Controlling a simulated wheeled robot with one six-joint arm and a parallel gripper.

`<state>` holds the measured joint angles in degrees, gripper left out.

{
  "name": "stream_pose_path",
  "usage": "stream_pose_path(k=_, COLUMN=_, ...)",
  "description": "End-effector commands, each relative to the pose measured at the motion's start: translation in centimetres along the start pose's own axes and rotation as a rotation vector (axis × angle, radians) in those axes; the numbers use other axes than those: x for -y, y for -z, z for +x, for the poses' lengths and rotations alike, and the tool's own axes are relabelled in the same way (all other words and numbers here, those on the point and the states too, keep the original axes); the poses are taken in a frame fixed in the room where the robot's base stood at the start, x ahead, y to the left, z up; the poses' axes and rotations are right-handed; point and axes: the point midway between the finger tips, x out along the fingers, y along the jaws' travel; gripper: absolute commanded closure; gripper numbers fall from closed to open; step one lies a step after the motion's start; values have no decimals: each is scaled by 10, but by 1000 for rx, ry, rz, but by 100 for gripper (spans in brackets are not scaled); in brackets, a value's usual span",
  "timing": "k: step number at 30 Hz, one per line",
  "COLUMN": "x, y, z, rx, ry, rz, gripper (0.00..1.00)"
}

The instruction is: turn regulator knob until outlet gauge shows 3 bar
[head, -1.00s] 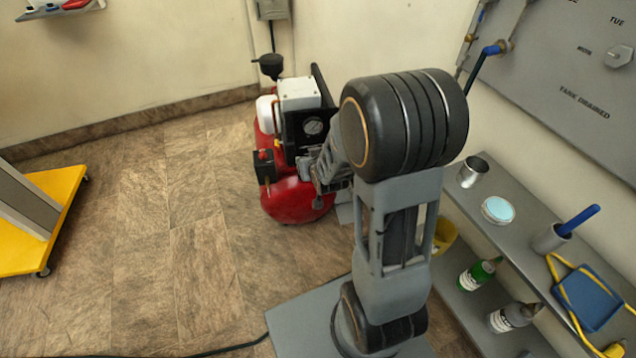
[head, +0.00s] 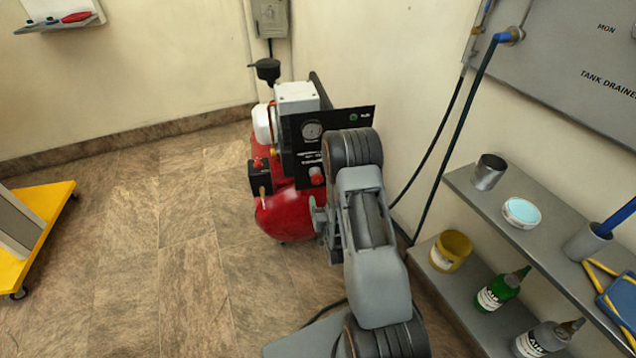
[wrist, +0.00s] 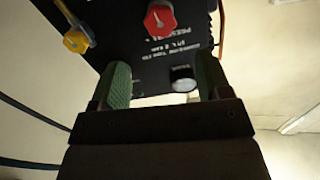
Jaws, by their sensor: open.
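The black regulator panel (head: 345,130) stands on the red compressor (head: 285,212). It carries a round white-faced gauge (head: 312,131) and below it a red knob (head: 316,176). The gauge reading is too small to tell. In the wrist view the red knob (wrist: 160,17), with a pale pointer mark, is at the top, beyond my fingertips. My gripper (wrist: 163,70) is open and empty, with green-padded fingers apart. A dark round part with a pale face (wrist: 183,79), probably the gauge seen at a slant, shows between the fingers. My arm hides the panel's lower right.
A yellow fitting (wrist: 77,41) sticks out at the panel's left in the wrist view. Hoses (head: 440,150) hang along the wall. A grey shelf (head: 465,185) with a cup, bottles and a yellow pot stands right. A yellow cart (head: 50,205) is left; floor between is clear.

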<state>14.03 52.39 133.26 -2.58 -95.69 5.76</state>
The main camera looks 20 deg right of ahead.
Motion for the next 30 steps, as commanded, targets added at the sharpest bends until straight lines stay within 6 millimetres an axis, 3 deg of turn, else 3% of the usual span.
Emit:
stream_pose_path(k=6, x=0, y=0, z=44, rx=-3, ry=1, rz=0, gripper=29)
stream_pose_path(k=15, x=0, y=0, z=84, rx=0, ry=1, rz=-1, gripper=29)
stream_pose_path(k=30, x=0, y=0, z=96, rx=1, ry=0, rz=0, gripper=29)
